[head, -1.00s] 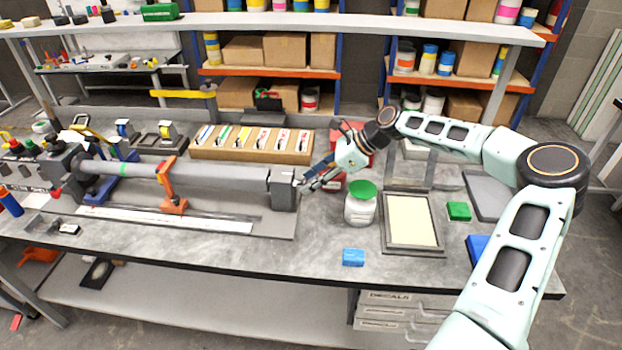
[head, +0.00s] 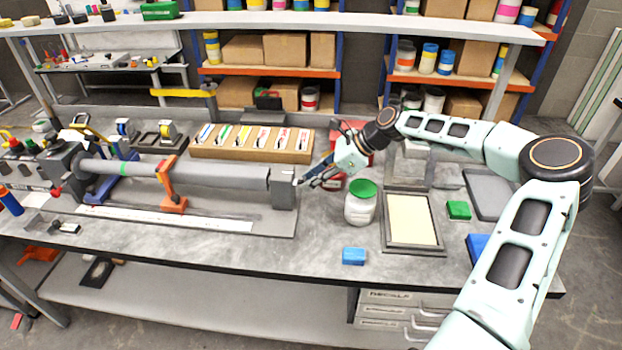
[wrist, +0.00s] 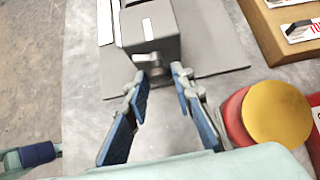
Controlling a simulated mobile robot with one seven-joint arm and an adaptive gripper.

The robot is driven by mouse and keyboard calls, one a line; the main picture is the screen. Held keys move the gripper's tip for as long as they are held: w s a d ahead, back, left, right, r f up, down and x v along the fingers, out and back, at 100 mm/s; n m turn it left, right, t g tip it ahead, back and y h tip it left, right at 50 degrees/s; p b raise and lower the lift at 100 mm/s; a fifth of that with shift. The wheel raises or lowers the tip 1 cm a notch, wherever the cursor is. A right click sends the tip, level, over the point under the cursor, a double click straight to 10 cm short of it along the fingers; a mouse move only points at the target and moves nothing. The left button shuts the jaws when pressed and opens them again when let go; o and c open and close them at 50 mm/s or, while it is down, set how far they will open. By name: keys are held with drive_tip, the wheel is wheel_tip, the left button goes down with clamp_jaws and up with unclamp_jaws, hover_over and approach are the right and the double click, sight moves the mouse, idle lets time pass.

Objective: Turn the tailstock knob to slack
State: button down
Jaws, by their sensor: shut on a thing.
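The grey tailstock block (head: 284,190) stands at the right end of the long grey tube (head: 215,174) on the bench. In the wrist view the tailstock (wrist: 150,30) is at the top, with its small grey knob (wrist: 149,61) on the face toward me. My gripper (head: 301,183) reaches in from the right at that end face. Its blue-padded fingers lie on either side of the knob in the wrist view (wrist: 157,74), shut on it. The knob's exact turn angle cannot be told, and in the head view the fingertips hide it.
A white jar with a green lid (head: 361,202) stands just right of the tailstock. A wooden rack of cards (head: 250,145) lies behind. A framed screen (head: 411,220) and a blue block (head: 353,256) lie to the right and front. A yellow-topped red object (wrist: 276,113) is close beside my right finger.

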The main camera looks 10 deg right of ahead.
drive_tip(key=n+t+b, duration=0.1)
drive_tip(key=t+b, duration=0.2)
drive_tip(key=b, duration=0.1)
drive_tip(key=s+f+n+t+b, duration=0.1)
drive_tip(key=n+t+b, duration=0.1)
drive_tip(key=b, duration=0.3)
drive_tip(key=n+t+h+b, duration=0.1)
drive_tip(key=n+t+b, duration=0.1)
drive_tip(key=t+b, duration=0.2)
drive_tip(key=shift+s+a+f+b, duration=0.2)
drive_tip(key=shift+f+b, duration=0.2)
drive_tip(key=shift+b, duration=0.35)
drive_tip(key=n+t+b, duration=0.3)
drive_tip(key=b, duration=0.5)
drive_tip(key=shift+f+t, duration=0.15)
drive_tip(key=shift+t, duration=0.15)
drive_tip(key=n+t+y+b, duration=0.1)
drive_tip(key=b, duration=0.1)
drive_tip(key=shift+b, duration=0.4)
drive_tip(key=shift+r+n, duration=0.25)
drive_tip(key=shift+n, duration=0.05)
